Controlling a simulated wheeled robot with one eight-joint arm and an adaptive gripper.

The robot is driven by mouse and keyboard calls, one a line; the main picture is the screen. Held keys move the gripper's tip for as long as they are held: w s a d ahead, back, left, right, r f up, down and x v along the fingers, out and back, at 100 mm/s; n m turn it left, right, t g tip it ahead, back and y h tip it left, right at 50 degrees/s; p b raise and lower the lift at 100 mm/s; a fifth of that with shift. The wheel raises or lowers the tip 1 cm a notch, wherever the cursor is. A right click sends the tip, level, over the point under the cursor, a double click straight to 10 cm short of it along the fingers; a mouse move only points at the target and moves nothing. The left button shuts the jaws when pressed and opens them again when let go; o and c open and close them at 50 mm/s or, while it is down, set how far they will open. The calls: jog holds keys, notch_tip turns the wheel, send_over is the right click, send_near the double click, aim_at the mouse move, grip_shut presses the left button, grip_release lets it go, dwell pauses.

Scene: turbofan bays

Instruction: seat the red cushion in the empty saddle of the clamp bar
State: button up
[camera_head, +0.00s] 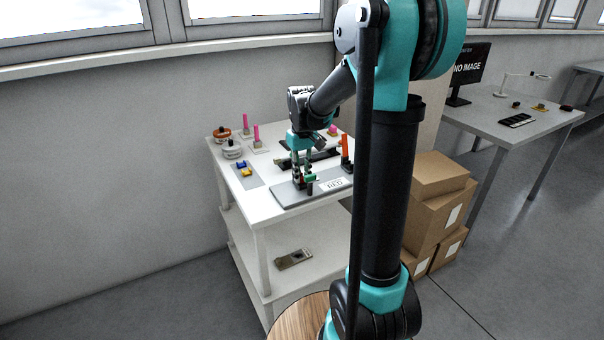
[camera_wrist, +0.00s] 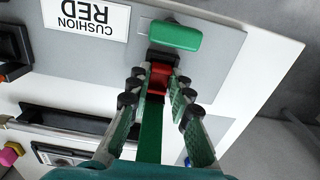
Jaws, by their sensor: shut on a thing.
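My gripper (camera_head: 303,178) is low over the grey board on the white table. In the wrist view my gripper (camera_wrist: 158,80) is shut on the red cushion (camera_wrist: 160,77), a small red block between its fingertips. A black block (camera_wrist: 162,57), perhaps a saddle of the clamp bar, lies right at the cushion's far end. The fingers hide part of it. I cannot tell whether the cushion is seated or only close to it. A green rounded piece (camera_wrist: 174,36) lies just beyond; it also shows in the head view (camera_head: 310,178).
The grey board (camera_head: 285,194) carries a white label (camera_wrist: 87,16) reading "CUSHION RED". Blue (camera_head: 241,164) and yellow (camera_head: 247,172) pieces lie on a mat at left. An orange post (camera_head: 345,147) stands right of my gripper. Pink posts (camera_head: 256,133) stand behind.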

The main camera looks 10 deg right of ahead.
jog(key=shift+f, duration=0.2)
dwell(0.4)
jog(key=o, duration=1.4)
jog(key=shift+r, duration=3.5)
